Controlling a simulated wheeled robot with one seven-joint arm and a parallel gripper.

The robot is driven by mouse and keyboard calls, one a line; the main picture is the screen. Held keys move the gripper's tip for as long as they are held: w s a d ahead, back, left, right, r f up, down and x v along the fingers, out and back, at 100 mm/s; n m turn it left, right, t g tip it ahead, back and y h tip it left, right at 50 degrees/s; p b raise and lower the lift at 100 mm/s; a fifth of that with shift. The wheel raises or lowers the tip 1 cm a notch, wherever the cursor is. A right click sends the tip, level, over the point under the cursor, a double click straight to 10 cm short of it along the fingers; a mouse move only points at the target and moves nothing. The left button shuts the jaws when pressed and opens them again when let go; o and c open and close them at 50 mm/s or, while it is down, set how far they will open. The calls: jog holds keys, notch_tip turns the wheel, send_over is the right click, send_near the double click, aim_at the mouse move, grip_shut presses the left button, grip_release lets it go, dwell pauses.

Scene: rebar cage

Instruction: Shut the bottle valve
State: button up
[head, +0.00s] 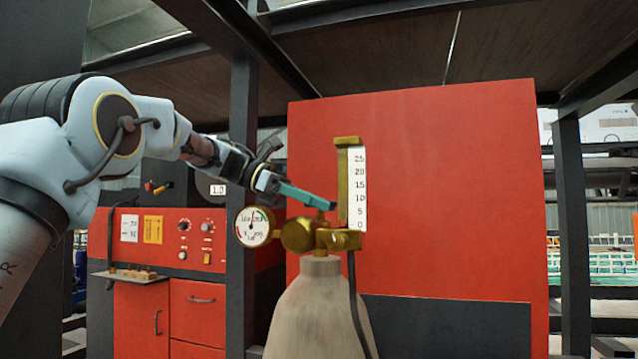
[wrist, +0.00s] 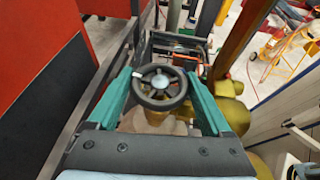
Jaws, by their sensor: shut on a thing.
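The gas bottle (head: 318,308) stands upright and pale in the lower middle of the head view. A brass regulator (head: 300,236) with a round gauge (head: 253,227) sits on its top. The valve is a black spoked handwheel (wrist: 159,83) with a grey hub in the wrist view; in the head view it is mostly hidden behind the fingers. My gripper (head: 328,205) reaches in from the left above the regulator. Its teal fingers (wrist: 158,76) lie on both sides of the wheel and are shut on it.
A brass flow tube (head: 343,185) with a numbered scale rises right beside the fingertips. A dark hose (head: 355,300) hangs down the bottle's right side. A large red panel (head: 450,190) stands behind. A red control cabinet (head: 190,290) and dark steel posts (head: 243,200) stand left.

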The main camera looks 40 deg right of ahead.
jog(key=shift+d+f+m+g+y, duration=0.1)
jog(key=shift+m+g+y, duration=1.1)
jog(key=shift+m+y, duration=1.1)
jog(key=shift+y, duration=0.1)
jog(key=o, duration=1.2)
jog(key=shift+c, duration=0.2)
